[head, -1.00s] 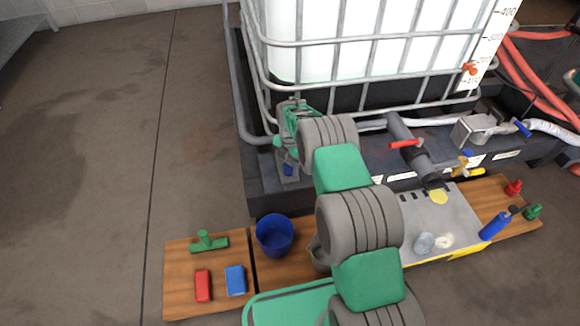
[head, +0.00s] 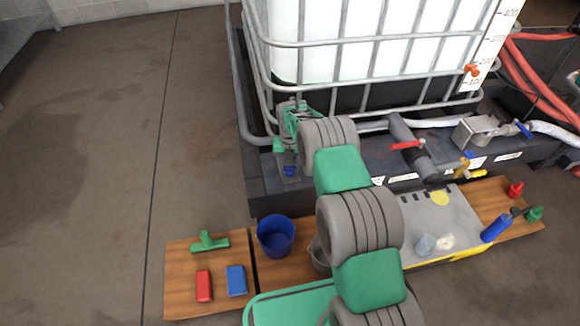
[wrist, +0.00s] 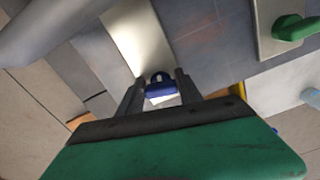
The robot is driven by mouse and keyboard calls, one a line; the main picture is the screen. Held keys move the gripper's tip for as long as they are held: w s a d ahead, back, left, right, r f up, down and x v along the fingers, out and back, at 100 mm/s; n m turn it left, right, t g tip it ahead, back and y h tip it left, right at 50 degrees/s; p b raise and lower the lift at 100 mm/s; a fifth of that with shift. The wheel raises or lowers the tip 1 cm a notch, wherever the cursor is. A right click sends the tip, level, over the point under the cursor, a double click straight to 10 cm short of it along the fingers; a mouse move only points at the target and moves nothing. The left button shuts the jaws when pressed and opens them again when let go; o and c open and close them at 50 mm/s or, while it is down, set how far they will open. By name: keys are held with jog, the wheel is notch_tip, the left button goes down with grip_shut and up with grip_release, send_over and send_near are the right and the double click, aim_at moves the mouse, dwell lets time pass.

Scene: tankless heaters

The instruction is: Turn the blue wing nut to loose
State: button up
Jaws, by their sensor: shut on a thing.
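The blue wing nut (head: 290,171) is on a grey plate (head: 287,182) at the front left corner of the dark pallet under the white tank. In the wrist view the blue wing nut (wrist: 159,87) sits between my two fingers. My gripper (wrist: 160,90) is shut on it. In the head view my gripper's fingertips are hard to make out beside the nut, and my arm covers the area to the right. The nut's exact angle is too small to read.
A green handle (wrist: 294,28) on a light plate is at the upper right of the wrist view. A blue bucket (head: 276,238) stands on a wooden board below the pallet. A red-handled valve (head: 407,145) is to the right of my arm. Open floor lies left.

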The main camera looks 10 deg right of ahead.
dwell(0.4)
jog(key=o, duration=1.4)
notch_tip(320, 180, up, 8)
jog(key=p, duration=0.3)
jog(key=shift+f, duration=0.1)
jog(key=shift+a, duration=0.1)
